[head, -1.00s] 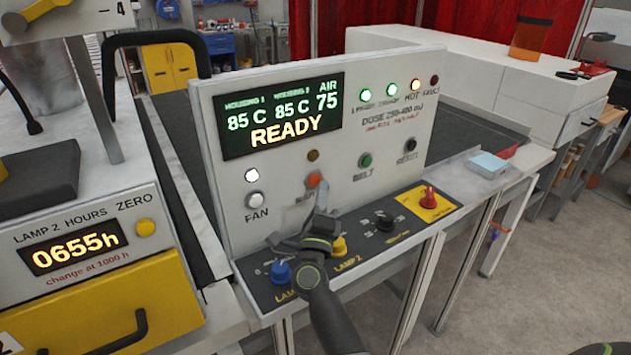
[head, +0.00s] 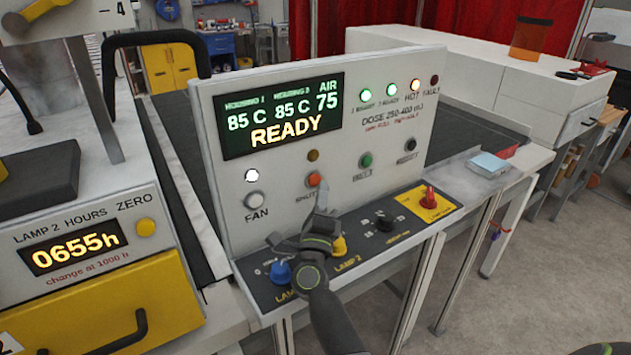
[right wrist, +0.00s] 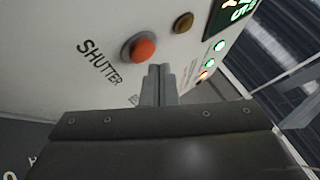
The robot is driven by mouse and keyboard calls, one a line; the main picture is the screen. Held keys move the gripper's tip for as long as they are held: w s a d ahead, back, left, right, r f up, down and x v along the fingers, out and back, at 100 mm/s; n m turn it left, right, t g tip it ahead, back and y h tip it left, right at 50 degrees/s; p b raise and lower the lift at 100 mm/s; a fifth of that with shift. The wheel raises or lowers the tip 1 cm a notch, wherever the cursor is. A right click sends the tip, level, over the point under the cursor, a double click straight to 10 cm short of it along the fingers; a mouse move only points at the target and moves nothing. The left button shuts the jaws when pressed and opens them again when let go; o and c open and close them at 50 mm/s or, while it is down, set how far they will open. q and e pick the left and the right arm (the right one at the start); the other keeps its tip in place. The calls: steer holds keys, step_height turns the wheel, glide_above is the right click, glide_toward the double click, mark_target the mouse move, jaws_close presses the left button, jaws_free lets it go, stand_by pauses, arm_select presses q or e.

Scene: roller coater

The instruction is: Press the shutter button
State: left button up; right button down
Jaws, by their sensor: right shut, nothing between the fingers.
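The shutter button (head: 314,179) is a round orange-red button on the upright white panel, above the label SHUTTER. It also shows large in the right wrist view (right wrist: 143,49). My right gripper (head: 322,195) is shut and empty, in front of the panel with its tips just to the lower right of the button. In the right wrist view its closed fingertips (right wrist: 159,70) appear beside the button, not over its face. I cannot tell how far the tips are from the panel. A small dim amber lamp (head: 313,155) sits above the button. My left gripper is not in view.
Near the button are a white FAN button (head: 254,200), a green button (head: 366,160) and a black button (head: 410,145). Below, the sloping dark panel carries a blue knob (head: 280,272), a yellow knob and a red switch (head: 429,197). The display (head: 280,115) reads READY.

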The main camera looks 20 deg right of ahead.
steer(key=shift+w, duration=0.15)
steer(key=shift+w, duration=0.3)
steer(key=shift+w+a, duration=0.1)
steer(key=shift+w, duration=0.3)
stand_by(0.9)
steer(key=shift+s, duration=0.85)
steer(key=shift+s+d+p, duration=0.2)
steer(key=shift+s+p, duration=0.2)
steer(key=shift+s, duration=0.85)
steer(key=shift+s+d+p, duration=0.2)
steer(key=shift+s+p, duration=0.15)
steer(key=shift+s, duration=0.85)
